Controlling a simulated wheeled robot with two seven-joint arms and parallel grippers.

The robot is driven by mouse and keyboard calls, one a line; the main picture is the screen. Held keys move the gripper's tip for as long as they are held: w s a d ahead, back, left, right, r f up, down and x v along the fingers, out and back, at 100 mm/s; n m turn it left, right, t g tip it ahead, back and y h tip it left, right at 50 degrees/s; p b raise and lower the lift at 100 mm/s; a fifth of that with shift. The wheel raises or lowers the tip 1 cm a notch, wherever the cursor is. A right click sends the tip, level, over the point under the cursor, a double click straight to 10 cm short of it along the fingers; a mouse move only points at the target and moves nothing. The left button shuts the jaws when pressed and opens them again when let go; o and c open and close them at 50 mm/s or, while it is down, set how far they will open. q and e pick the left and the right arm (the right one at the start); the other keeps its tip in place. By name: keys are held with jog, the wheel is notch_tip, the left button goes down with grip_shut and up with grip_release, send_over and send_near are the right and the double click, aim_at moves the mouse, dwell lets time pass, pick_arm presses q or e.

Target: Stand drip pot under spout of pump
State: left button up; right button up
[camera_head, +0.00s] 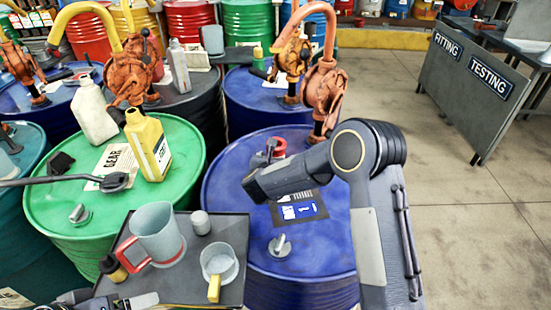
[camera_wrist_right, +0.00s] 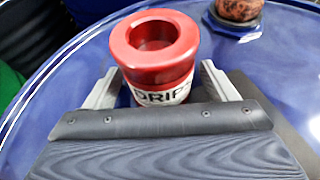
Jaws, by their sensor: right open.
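The drip pot (camera_wrist_right: 155,45) is a short red pot with a dark open top and a white DRIP label. It stands upright on the front blue drum (camera_head: 235,200). In the head view the pot (camera_head: 279,147) is partly hidden by my right gripper (camera_head: 262,165). In the wrist view my right gripper (camera_wrist_right: 157,85) is open, one finger on each side of the pot. I cannot tell whether they touch it. An orange-red pump (camera_head: 324,95) stands at the drum's back edge. Part of what looks like my left gripper (camera_head: 135,301) shows at the bottom edge; its jaws are unclear.
A dark tray (camera_head: 225,228) at the front holds a clear jug (camera_head: 157,232) with a red handle and a small cup (camera_head: 218,262). A green drum (camera_head: 180,195) at left carries a yellow bottle (camera_head: 148,145). Another pump (camera_head: 292,52) stands behind. Open floor lies at right.

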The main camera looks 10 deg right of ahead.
jog(key=shift+s+r, duration=0.1)
jog(key=shift+r, duration=0.1)
jog(key=b+v, duration=0.2)
jog(key=v, duration=1)
jog(key=s+d+r+n+t+y, duration=0.1)
jog(key=s+d+r+n+y, duration=0.15)
jog(key=r+n+y, duration=0.65)
jog(key=s+d+r+n+g+y, duration=0.1)
jog(key=s+d+r+n, duration=0.2)
jog(key=s+n, duration=0.7)
jog(key=s+d+f+n+g, duration=0.3)
jog(key=s+f+n, duration=0.1)
jog(key=s+n, duration=0.6)
jog(key=s+d+f+n+g, duration=0.3)
jog(key=s+f+n+g, duration=0.1)
jog(key=s+n, duration=0.6)
jog(key=shift+h, duration=0.4)
